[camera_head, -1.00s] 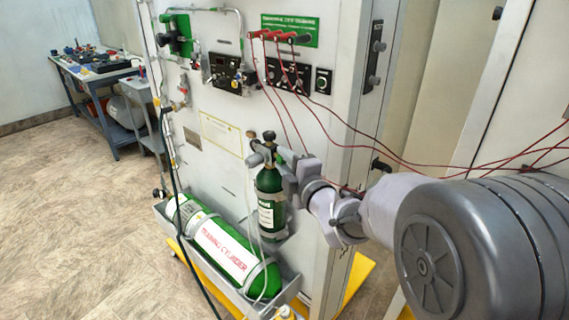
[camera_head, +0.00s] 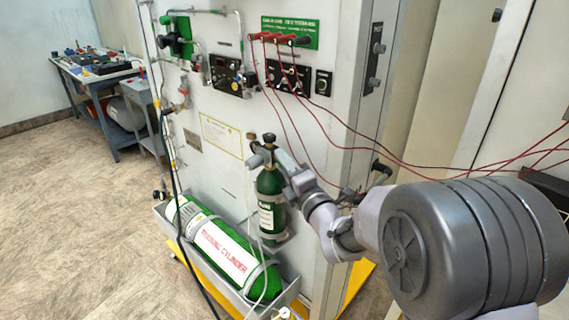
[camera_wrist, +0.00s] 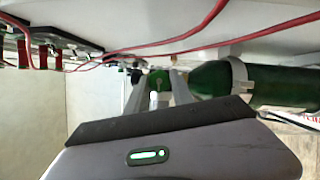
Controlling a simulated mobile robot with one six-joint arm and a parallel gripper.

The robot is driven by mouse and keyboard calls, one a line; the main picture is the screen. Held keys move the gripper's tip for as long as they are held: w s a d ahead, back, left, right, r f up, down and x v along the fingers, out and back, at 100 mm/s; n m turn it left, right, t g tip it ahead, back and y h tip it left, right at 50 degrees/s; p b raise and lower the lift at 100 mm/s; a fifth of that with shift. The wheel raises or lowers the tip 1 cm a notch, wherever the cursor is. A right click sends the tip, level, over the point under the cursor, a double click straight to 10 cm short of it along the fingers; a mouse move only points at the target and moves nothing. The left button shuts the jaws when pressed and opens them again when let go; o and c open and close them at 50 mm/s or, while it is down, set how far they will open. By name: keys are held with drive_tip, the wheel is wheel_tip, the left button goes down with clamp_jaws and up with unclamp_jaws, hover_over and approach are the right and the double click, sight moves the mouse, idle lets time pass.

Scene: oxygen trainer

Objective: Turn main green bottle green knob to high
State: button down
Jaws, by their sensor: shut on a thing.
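The upright green bottle (camera_head: 270,185) stands against the panel, with a dark top and a grey valve fitting (camera_head: 262,154). In the wrist view the bottle (camera_wrist: 212,80) lies sideways, with a green knob (camera_wrist: 158,80) beyond its left end. My gripper (camera_wrist: 157,88) has one finger on each side of the green knob and is shut on it. In the head view my gripper (camera_head: 282,158) is at the bottle's top from the right and partly hides the valve. The knob's setting and markings cannot be read.
A large green cylinder (camera_head: 222,255) lies in a grey tray (camera_head: 281,299) below. Red cables (camera_head: 292,120) run from the panel (camera_head: 205,100) to the right, above my arm; they also pass close by in the wrist view (camera_wrist: 225,42). Open floor (camera_head: 80,220) lies left.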

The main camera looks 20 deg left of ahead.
drive_tip(key=c, duration=1.1)
unclamp_jaws()
drive_tip(key=p+v, duration=0.1)
drive_tip(key=v, duration=1.6)
drive_tip(key=shift+s+p, duration=0.15)
drive_tip(key=shift+p, duration=0.15)
drive_tip(key=shift+d, duration=0.2)
